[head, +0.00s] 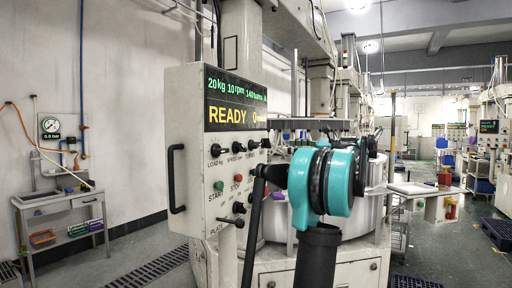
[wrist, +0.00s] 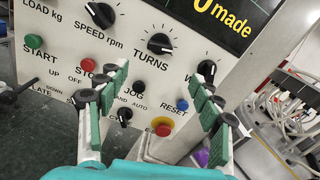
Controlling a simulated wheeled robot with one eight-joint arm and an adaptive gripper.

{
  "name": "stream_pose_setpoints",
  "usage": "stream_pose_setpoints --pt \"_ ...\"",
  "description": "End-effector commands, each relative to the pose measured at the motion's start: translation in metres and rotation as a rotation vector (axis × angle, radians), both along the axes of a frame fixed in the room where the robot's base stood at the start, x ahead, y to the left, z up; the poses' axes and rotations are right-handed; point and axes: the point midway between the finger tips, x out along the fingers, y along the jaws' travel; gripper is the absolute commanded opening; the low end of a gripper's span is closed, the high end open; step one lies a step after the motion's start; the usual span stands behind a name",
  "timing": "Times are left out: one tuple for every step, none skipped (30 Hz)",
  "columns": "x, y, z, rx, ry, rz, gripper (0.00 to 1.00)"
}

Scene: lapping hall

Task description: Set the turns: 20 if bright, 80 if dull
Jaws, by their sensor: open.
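The white control panel (head: 190,160) carries a display (head: 236,102) with "20 kg", "10 rpm", small text that looks like "140 turns", and "READY 0 made". The black TURNS knob (wrist: 160,43) has a white pointer mark and lies just beyond my fingertips, between them in the picture. My gripper (wrist: 162,70) is open and empty, its green-padded fingers pointing at the panel. In the head view my turquoise arm hides most of my gripper and part of the panel's right side. I cannot make out any workpiece as bright or dull.
The SPEED knob (wrist: 100,14) is left of TURNS, with another knob (wrist: 207,68) to the right. Below are the JOG knob (wrist: 134,86), blue RESET button (wrist: 182,105), red STOP button (wrist: 88,65) and red emergency button (wrist: 162,130). A bench (head: 62,205) stands at left.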

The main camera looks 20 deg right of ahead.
Motion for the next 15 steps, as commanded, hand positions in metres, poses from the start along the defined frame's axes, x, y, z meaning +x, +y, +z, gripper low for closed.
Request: stream_pose_setpoints --pt "0.008 0.008 0.0 0.0 0.0 0.003 0.66" --pt "0.012 0.012 0.0 0.0 0.0 0.004 0.66" --pt "0.018 0.018 0.0 0.0 0.0 0.004 0.66" --pt "0.022 0.022 0.0 0.0 0.0 0.004 0.66" --pt "0.026 0.026 0.0 0.0 0.0 0.004 0.66" --pt "0.032 0.032 0.0 0.0 0.0 0.004 0.66" --pt "0.037 0.036 0.0 0.0 0.0 0.004 0.66" --pt "0.041 0.04 0.0 0.0 0.0 0.004 0.66" --pt "0.046 0.046 0.0 0.0 0.0 0.004 0.66" --pt "0.051 0.05 0.0 -0.001 0.001 0.004 0.66" --pt "0.055 0.054 0.0 0.0 0.0 0.004 0.66" --pt "0.061 0.059 0.0 0.0 0.0 0.004 0.66" --pt "0.065 0.063 0.0 -0.001 0.001 0.004 0.66" --pt "0.069 0.067 0.0 -0.001 0.001 0.004 0.66" --pt "0.075 0.072 0.0 -0.001 0.001 0.004 0.66"
